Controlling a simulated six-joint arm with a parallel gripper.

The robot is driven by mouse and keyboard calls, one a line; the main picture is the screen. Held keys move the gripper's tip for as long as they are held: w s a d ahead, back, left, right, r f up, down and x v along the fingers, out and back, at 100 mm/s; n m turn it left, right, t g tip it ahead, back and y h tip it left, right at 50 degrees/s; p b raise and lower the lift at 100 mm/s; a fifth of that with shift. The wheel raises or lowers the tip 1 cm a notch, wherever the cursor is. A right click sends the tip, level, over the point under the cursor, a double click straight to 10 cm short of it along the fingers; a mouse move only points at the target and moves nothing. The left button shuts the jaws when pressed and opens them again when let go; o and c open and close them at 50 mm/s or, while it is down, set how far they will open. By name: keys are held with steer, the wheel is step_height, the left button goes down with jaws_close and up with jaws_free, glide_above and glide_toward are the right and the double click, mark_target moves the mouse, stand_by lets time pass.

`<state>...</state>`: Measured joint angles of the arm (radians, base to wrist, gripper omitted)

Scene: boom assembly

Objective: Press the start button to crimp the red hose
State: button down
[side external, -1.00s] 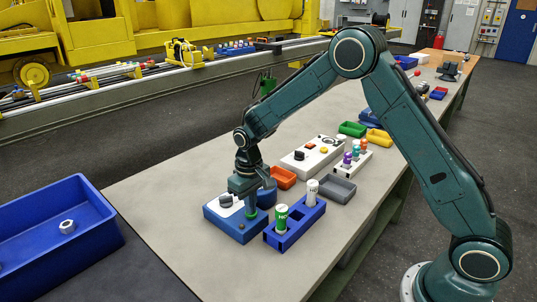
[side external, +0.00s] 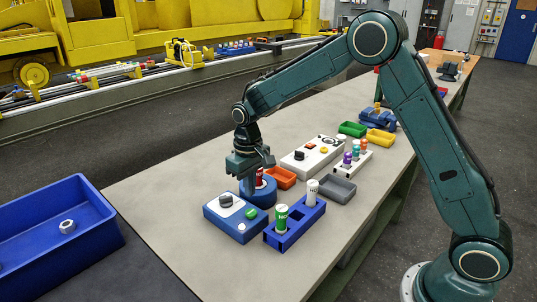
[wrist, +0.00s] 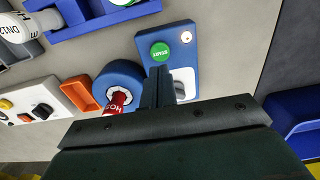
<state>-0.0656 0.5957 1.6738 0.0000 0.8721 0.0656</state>
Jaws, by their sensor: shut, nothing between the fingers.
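The blue control box (side external: 222,222) sits on the bench with a green START button (side external: 251,213), a dark knob (side external: 226,200) and a small whitish lamp (side external: 242,227). In the wrist view the START button (wrist: 160,51) is fully visible and uncovered. The red hose (side external: 260,176) stands upright in the round blue crimper (side external: 262,195) behind the box; its red end also shows in the wrist view (wrist: 118,102). My gripper (side external: 247,186) is shut and empty, raised above the rear of the box beside the red hose, clear of the button.
A blue rack (side external: 286,237) holding green and white cylinders stands right of the box. An orange tray (side external: 282,177), a grey tray (side external: 337,190) and a white panel (side external: 312,157) lie behind.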

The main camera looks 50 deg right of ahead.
step_height(320, 180, up, 6)
steer(key=shift+f, duration=0.1)
stand_by(0.4)
stand_by(0.8)
